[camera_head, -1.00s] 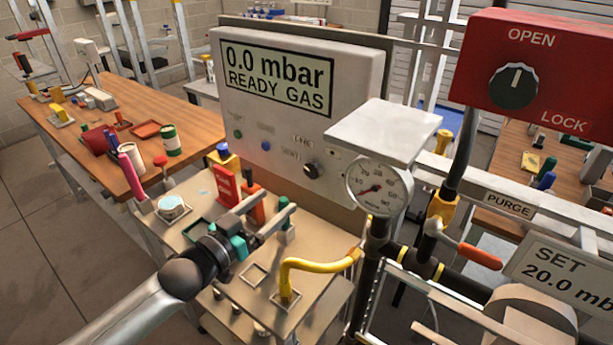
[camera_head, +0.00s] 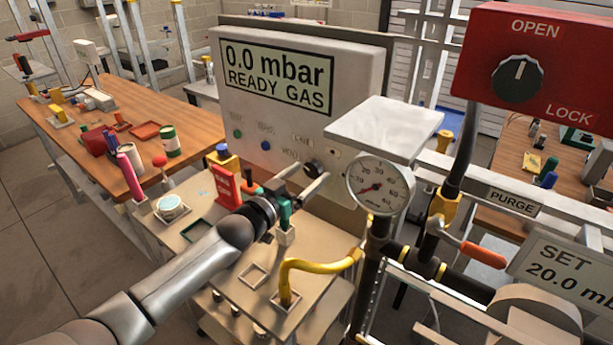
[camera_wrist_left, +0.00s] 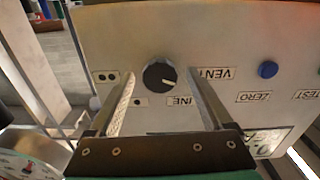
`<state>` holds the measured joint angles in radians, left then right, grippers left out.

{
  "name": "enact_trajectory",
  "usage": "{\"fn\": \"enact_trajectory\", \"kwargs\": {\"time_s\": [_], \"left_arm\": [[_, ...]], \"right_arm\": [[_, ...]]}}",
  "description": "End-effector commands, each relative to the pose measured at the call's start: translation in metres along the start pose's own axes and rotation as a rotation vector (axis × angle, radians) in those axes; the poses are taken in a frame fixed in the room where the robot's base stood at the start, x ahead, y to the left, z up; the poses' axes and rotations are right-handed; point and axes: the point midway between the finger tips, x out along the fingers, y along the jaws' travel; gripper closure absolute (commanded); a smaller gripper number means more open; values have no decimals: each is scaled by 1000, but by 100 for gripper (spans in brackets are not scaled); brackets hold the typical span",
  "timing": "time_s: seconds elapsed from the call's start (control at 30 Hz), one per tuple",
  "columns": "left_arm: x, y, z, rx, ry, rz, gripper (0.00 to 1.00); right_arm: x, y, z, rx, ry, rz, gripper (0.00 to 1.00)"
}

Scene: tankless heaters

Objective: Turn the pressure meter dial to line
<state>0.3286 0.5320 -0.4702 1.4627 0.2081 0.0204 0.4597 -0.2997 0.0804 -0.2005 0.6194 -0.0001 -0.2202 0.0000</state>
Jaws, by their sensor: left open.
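The pressure meter (camera_head: 355,75) is a pale box whose screen reads 0.0 mbar READY GAS. Its black dial (camera_head: 312,168) sits low on the front panel and is partly covered by my gripper in the head view. In the left wrist view the panel appears upside down, with the dial (camera_wrist_left: 160,76) between my fingers. The dial's white mark points right in that view, roughly toward the VENT label (camera_wrist_left: 215,74); the LINE label (camera_wrist_left: 181,101) is partly hidden by a finger. My left gripper (camera_head: 313,173) is open, its fingers either side of the dial; contact is not clear. My right gripper is not in view.
A round gauge (camera_head: 379,187) on black pipework stands right of the dial. A red OPEN/LOCK box (camera_head: 550,60) is at upper right.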

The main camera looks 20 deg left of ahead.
Motion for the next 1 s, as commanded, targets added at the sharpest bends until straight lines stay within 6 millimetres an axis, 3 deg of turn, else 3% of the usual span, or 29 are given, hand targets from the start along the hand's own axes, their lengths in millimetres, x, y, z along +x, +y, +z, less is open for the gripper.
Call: {"fn": "enact_trajectory", "kwargs": {"time_s": [0.33, 1.0], "left_arm": [[2, 0, 0, 0, -1, 0, 16], [2, 0, 0, 0, -1, 0, 92]], "right_arm": [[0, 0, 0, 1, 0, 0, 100], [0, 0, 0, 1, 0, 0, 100]]}}
